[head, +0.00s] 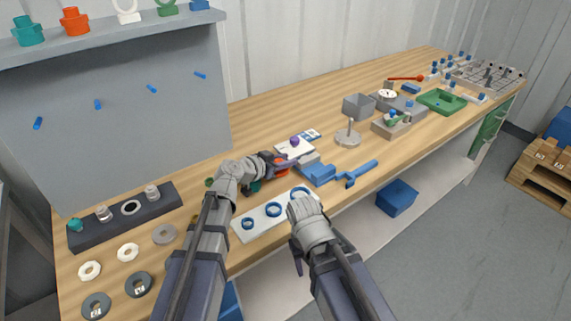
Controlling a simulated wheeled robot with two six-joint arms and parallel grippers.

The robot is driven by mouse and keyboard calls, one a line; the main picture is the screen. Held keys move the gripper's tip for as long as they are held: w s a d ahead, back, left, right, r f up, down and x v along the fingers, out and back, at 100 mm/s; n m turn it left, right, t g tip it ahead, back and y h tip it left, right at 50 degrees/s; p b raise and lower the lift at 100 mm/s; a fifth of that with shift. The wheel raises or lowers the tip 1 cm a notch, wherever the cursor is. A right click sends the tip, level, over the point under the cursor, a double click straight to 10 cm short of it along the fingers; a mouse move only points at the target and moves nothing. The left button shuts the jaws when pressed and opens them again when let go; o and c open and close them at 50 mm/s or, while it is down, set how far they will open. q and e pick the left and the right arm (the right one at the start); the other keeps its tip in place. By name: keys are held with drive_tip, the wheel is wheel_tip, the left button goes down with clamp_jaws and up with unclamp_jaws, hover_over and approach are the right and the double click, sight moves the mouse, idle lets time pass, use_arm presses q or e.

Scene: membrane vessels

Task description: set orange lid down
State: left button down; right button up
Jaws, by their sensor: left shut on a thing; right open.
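My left gripper (284,160) is over the middle of the wooden bench, shut on a small orange-red thing (282,172), which I take to be the orange lid. The gripper and wrist hide much of it, and I cannot tell whether it touches the surface below. A dark green thing (255,186) shows just left of it under the wrist. My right gripper (297,258) is open near the bench's front edge, lower in the picture. Its fingers are mostly hidden by its own wrist.
A white board with blue rings (262,222) lies near the front edge. Blue blocks (318,174) and a blue wrench-like tool (357,173) lie to the right. A dark rack (125,215) and loose rings stand at left. A shelf (110,42) carries coloured vessels, one orange (75,20).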

use_arm(q)
drive_tip(key=shift+f+b, duration=0.45)
drive_tip(key=shift+b, duration=0.05)
drive_tip(key=shift+f, duration=0.1)
drive_tip(key=shift+s, duration=0.1)
drive_tip(key=c, duration=0.6)
unclamp_jaws()
drive_tip(key=shift+r, duration=0.35)
drive_tip(key=shift+r+p, duration=0.45)
drive_tip(key=shift+p, duration=0.3)
drive_tip(key=p+v, duration=0.4)
drive_tip(key=v, duration=0.7)
drive_tip(key=shift+s+a, duration=0.3)
